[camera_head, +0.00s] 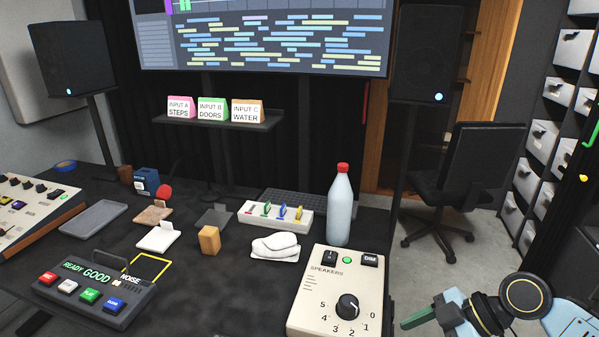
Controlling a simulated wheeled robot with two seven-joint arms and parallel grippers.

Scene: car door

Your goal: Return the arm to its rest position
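My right arm enters at the bottom right corner, in light blue and black. Its gripper (418,318) has a dark green finger part pointing left, just right of the cream speaker control box (318,285) and beyond the desk's right edge. It appears to touch nothing. Whether its fingers are open or shut cannot be made out. My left arm and gripper are not in view.
The dark desk (215,290) holds a white bottle with a red cap (340,210), a folded white cloth (275,246), a button console (95,290) and a tray of coloured sliders (275,214). A black chair (470,175) stands behind on open floor.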

